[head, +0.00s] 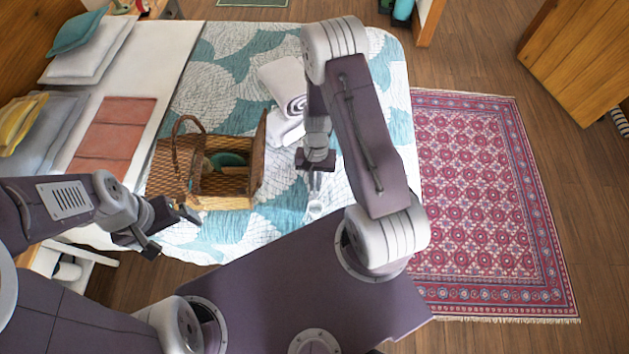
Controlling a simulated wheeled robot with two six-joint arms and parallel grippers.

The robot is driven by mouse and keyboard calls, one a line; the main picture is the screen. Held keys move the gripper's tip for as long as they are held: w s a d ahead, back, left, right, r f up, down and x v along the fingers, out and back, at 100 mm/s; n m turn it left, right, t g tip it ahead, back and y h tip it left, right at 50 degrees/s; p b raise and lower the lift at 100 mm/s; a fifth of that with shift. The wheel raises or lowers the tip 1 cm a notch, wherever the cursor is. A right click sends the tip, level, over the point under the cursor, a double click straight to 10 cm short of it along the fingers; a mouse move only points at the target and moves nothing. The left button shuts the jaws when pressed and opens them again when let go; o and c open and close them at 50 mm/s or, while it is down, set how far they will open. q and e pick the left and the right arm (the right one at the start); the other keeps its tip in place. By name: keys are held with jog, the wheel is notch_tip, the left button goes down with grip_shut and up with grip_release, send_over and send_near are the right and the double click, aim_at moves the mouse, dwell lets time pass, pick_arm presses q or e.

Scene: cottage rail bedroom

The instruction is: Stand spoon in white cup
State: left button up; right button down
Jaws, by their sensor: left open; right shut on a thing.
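The white cup (315,209) is a small pale shape on the patterned bedspread, near the bed's front edge. My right gripper (315,186) points down just behind and above the cup. It is shut on a thin thing that I take to be the spoon. The spoon is mostly hidden by the fingers, and I cannot tell whether it is inside the cup. My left gripper (166,228) is open and empty at the bed's front left edge, in front of the basket.
An open wicker picnic basket (228,201) with a green dish (228,159) in it stands left of the cup. Rolled white towels (284,90) lie behind. An orange folded cloth (112,130) and pillows are at the left. A red rug (480,190) covers the floor at right.

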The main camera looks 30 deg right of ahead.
aim_at(316, 195)
jog(key=b+x, duration=0.6)
jog(key=shift+d+f, duration=0.3)
jog(key=shift+f, duration=0.05)
jog(key=f+b, duration=0.2)
jog(key=f, duration=0.1)
jog(key=shift+w+f+b, duration=0.2)
jog(key=shift+b, duration=0.2)
jog(key=shift+f+b, duration=0.5)
jog(key=shift+f, duration=0.1)
pick_arm(q)
notch_tip(316, 195, down, 10)
jog(key=s, duration=0.1)
jog(key=shift+r, duration=0.25)
pick_arm(e)
jog(key=c, duration=1.5)
grip_release()
